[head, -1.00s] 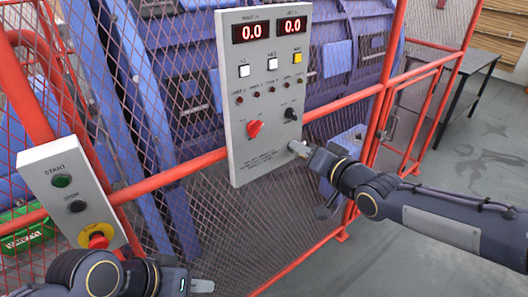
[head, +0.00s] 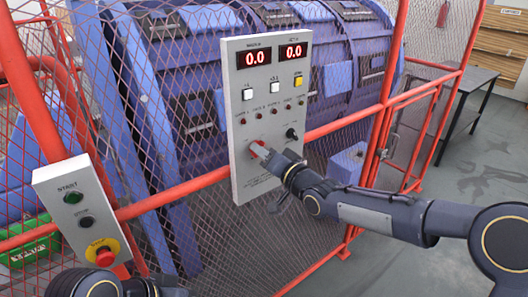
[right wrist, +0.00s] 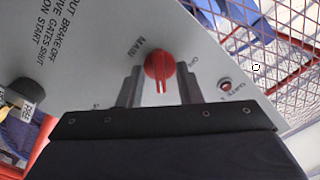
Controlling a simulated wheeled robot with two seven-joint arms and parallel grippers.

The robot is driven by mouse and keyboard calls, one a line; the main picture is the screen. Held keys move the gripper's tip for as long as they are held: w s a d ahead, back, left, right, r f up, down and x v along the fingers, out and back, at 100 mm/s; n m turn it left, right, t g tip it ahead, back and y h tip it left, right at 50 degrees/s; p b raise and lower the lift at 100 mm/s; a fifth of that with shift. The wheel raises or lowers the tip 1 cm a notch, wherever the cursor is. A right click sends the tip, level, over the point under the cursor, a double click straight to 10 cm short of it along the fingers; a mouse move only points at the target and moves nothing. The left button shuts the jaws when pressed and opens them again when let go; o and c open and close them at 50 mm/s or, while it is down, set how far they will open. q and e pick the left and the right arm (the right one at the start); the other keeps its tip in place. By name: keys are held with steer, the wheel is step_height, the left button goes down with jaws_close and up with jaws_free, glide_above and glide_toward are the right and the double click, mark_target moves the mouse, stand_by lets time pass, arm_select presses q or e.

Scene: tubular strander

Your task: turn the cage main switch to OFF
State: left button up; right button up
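The main switch is a red knob (head: 254,149) at the lower left of the grey control panel (head: 241,180). In the right wrist view the red knob (right wrist: 157,66) has a MAIN label beside it and a small label that looks like OFF at its upper right. Its ridge points down in that picture, between the fingers. My right gripper (right wrist: 159,88) is open, one finger on each side of the ridge; contact cannot be told. In the head view my right gripper (head: 262,152) partly covers the knob. My left gripper is mostly cut off at the bottom edge.
The panel hangs on a red-framed mesh cage (head: 175,197). A black knob (head: 292,134) sits just right of the main switch. A start/stop box (head: 69,215) with a red emergency button (head: 104,256) is at the left. Open floor (head: 450,262) lies at the right.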

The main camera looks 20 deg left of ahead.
steer(key=shift+c, duration=0.3)
jaws_close()
steer(key=n+b, duration=1)
steer(key=n, duration=0.7)
steer(key=shift+n+b, duration=0.35)
steer(key=shift+n, duration=0.05)
stand_by(0.5)
